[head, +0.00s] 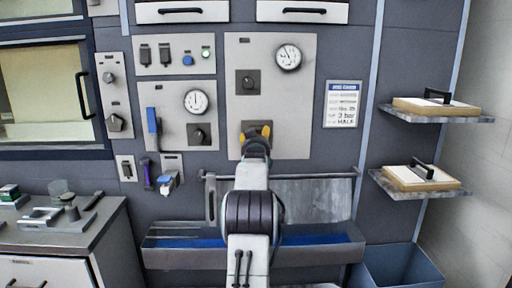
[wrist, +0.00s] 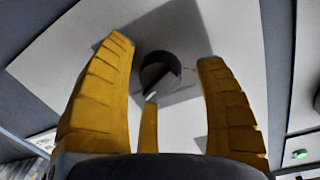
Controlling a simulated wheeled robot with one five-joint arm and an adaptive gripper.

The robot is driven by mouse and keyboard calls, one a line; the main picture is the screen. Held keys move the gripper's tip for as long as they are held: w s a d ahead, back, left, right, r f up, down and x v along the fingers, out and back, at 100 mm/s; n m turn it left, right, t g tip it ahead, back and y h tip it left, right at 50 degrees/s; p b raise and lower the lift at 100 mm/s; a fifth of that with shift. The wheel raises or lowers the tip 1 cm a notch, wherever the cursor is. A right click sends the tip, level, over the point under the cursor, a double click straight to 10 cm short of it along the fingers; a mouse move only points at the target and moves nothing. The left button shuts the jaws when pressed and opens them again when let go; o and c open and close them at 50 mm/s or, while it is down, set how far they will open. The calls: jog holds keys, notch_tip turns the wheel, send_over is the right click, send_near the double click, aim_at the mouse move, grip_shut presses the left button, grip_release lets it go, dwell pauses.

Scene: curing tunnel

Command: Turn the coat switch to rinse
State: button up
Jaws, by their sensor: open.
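A large grey panel (head: 298,110) on the wall carries an upper dark rotary switch (head: 248,82). A lower dark switch plate (head: 250,124) on this panel is mostly hidden behind my gripper (head: 256,132). I cannot read which switch is the coat switch. In the wrist view, a round black knob (wrist: 158,72) with a light mark on its edge lies beyond and between the yellow fingers of my gripper (wrist: 165,56). The fingers are spread and empty. They do not visibly touch the knob.
A gauge (head: 288,57) sits right of the upper switch. A panel to the left has another gauge (head: 197,101) and rotary switch (head: 199,134). A rail (head: 315,176) and blue-lined trough (head: 310,256) lie below. Shelves (head: 420,186) stick out at right.

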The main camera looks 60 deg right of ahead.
jog(key=v, duration=1.1)
jog(key=shift+a, duration=0.3)
jog(key=shift+s, duration=0.1)
dwell(0.5)
jog(key=s+a+f+n+g+y, duration=0.1)
jog(key=s+a+f+g+y, duration=0.15)
jog(key=a+f+y, duration=0.4)
jog(key=s+a+f+g+y, duration=0.1)
jog(key=s+a+f+g, duration=0.15)
jog(key=f, duration=0.75)
jog(key=s+a+f+n+g+y, duration=0.1)
jog(key=s+a+f+y, duration=0.2)
jog(key=a+f, duration=0.35)
jog(key=s+a+r+n+g+y+p, duration=0.1)
jog(key=s+a+n+y+p, duration=0.15)
jog(key=a, duration=1.05)
jog(key=s+a+r+n+g+y+p, duration=0.1)
jog(key=s+a+n+g+y, duration=0.15)
jog(key=a, duration=0.95)
jog(key=a+r+n+t+p, duration=0.4)
jog(key=a+r+n, duration=0.3)
jog(key=a+r, duration=0.3)
jog(key=a+p, duration=0.1)
jog(key=a, duration=0.3)
jog(key=shift+w+r+n+p, duration=0.3)
jog(key=shift+r, duration=0.05)
